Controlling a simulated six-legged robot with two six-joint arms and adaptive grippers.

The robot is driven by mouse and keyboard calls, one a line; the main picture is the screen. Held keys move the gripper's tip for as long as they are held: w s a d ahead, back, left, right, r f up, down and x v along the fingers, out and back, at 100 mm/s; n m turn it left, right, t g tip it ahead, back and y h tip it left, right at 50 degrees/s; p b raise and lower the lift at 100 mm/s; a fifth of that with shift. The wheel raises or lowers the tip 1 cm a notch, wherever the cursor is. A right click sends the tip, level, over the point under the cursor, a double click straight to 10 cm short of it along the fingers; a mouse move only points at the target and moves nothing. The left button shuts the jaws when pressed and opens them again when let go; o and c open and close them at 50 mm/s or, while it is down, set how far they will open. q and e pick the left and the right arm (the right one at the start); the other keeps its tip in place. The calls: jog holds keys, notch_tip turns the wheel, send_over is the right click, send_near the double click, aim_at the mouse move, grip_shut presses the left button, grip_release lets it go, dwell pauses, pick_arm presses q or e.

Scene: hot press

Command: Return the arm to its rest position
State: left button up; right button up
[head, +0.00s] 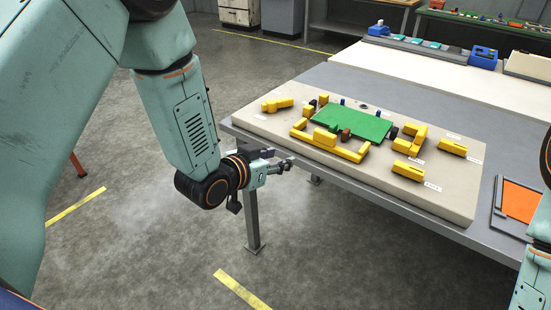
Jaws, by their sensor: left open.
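My left arm reaches down from the upper left. Its gripper (281,163) is open, with nothing seen between the fingers. It hangs in front of the near left edge of the grey table (345,178), beside the beige board (385,192). Its fingers point right, toward the table edge; I cannot tell whether they touch it. Part of my right arm shows at the right edge, and its gripper is out of the frame.
The board carries a green plate (353,124) and several yellow blocks, including one at the right (453,148). An orange panel (520,202) lies in a grey frame at the table's right. A white bench (425,72) stands behind. Open floor lies left of the table.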

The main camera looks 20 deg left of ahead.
pick_arm(q)
jog(key=s+a+f+n+g+y+b, duration=0.1)
jog(key=s+f+g, duration=0.3)
jog(key=s+f, duration=0.6)
jog(key=s+a+f+n+g+y+b, duration=0.2)
jog(key=s+f, duration=0.8)
jog(key=s, duration=0.5)
jog(key=s+a+f+n+g+y+b, duration=0.1)
jog(key=s+a+f+g+b, duration=0.2)
jog(key=s+f, duration=0.6)
jog(key=s+g+b, duration=0.2)
jog(key=s+g, duration=0.1)
jog(key=s, duration=0.1)
jog(key=shift+s+a+f+g+y, duration=0.3)
jog(key=shift+a+f, duration=0.1)
pick_arm(e)
notch_tip(320, 180, down, 8)
jog(key=shift+s+a, duration=0.15)
